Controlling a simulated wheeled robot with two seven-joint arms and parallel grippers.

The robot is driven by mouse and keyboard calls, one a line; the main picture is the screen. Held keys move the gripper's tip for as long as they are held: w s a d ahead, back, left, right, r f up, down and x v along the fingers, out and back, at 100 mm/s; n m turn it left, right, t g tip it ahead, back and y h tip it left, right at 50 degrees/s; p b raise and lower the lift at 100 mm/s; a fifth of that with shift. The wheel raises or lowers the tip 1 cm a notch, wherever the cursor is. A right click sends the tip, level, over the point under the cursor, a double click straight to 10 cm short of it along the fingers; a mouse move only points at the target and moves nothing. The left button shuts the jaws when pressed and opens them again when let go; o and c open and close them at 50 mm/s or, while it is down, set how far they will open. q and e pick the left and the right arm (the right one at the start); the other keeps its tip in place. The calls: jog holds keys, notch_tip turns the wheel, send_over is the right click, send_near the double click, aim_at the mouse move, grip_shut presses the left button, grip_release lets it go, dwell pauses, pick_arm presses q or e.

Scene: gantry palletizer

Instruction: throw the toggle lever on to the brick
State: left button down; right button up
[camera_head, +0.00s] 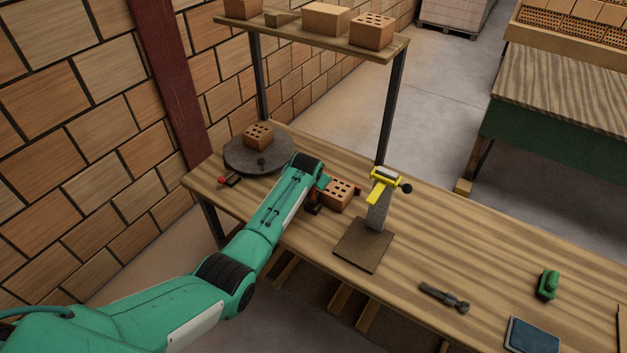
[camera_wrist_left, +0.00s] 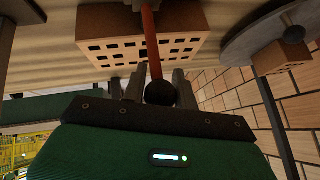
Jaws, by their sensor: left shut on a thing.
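A perforated orange brick (camera_head: 339,194) lies on the workbench just beyond my left gripper (camera_head: 314,207), with red clamp parts beside it. In the left wrist view, a red toggle lever (camera_wrist_left: 153,45) with a black ball knob (camera_wrist_left: 160,92) runs from the brick (camera_wrist_left: 110,45) toward my left gripper (camera_wrist_left: 159,86). The knob sits between the two fingers, which are shut on it. In the head view my forearm hides most of the lever and the fingers. My right gripper is not in view.
A turntable (camera_head: 236,158) carrying another brick (camera_head: 258,135) stands to the left. A yellow-topped stand (camera_head: 378,213) with a black knob is to the right of the clamped brick. A shelf (camera_head: 300,33) with bricks rises behind. A hammer-like tool (camera_head: 444,297) and green object (camera_head: 548,284) lie farther right.

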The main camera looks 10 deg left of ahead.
pick_arm(q)
jog(key=shift+w+d, duration=0.15)
jog(key=shift+w, duration=0.15)
jog(key=shift+f, duration=0.1)
jog(key=c, duration=1.4)
grip_release()
jog(key=o, duration=0.3)
jog(key=shift+w+f, duration=0.1)
jog(key=shift+s+r, duration=0.4)
jog(key=shift+r, duration=0.1)
jog(key=b+v, duration=0.1)
jog(key=v, duration=1.1)
jog(key=shift+s+r+b, duration=0.15)
jog(key=shift+b, duration=0.2)
